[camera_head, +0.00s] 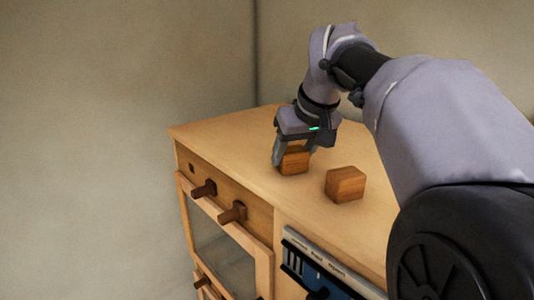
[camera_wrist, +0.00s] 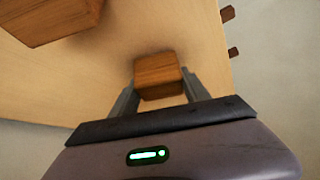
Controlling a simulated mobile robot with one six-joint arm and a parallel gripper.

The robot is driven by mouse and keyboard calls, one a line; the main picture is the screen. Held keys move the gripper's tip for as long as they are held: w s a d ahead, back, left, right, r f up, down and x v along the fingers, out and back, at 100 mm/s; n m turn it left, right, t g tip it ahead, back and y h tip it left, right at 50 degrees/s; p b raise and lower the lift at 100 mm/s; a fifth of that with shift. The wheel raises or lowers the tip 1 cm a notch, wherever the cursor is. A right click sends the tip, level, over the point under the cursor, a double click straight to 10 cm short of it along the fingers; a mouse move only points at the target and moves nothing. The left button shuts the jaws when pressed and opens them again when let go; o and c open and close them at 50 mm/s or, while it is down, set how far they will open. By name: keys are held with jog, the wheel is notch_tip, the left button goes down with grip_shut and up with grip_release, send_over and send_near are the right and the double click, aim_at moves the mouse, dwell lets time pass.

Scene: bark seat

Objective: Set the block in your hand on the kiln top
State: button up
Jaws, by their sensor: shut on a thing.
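My gripper (camera_head: 291,160) is shut on a small brown wooden block (camera_head: 294,161). The held block also shows between the fingers in the wrist view (camera_wrist: 158,74). It is at or just above the light wooden top (camera_head: 230,131) of the cabinet-like unit with knobs and a glass door. I cannot tell if its underside touches the top. A second brown wooden block (camera_head: 345,184) sits on the same top, to the right and nearer the front; it shows at the upper left in the wrist view (camera_wrist: 50,18). I take this unit for the kiln.
Two dark wooden knobs (camera_head: 232,212) stick out from the unit's front, above a glass door (camera_head: 222,250). To the right is a blue and white panelled front (camera_head: 318,272). The top's far left corner is clear. Plain walls (camera_head: 120,70) stand behind.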

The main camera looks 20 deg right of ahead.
jog(key=shift+f, duration=0.2)
jog(key=o, duration=1.1)
jog(key=shift+w, duration=0.2)
jog(key=o, duration=0.3)
jog(key=shift+w, duration=0.2)
jog(key=shift+s, duration=0.2)
jog(key=shift+r, duration=0.4)
jog(key=p+v, duration=0.1)
jog(key=v, duration=1)
jog(key=shift+s+r+p, duration=0.15)
jog(key=shift+r+p, duration=0.1)
jog(key=shift+p, duration=0.1)
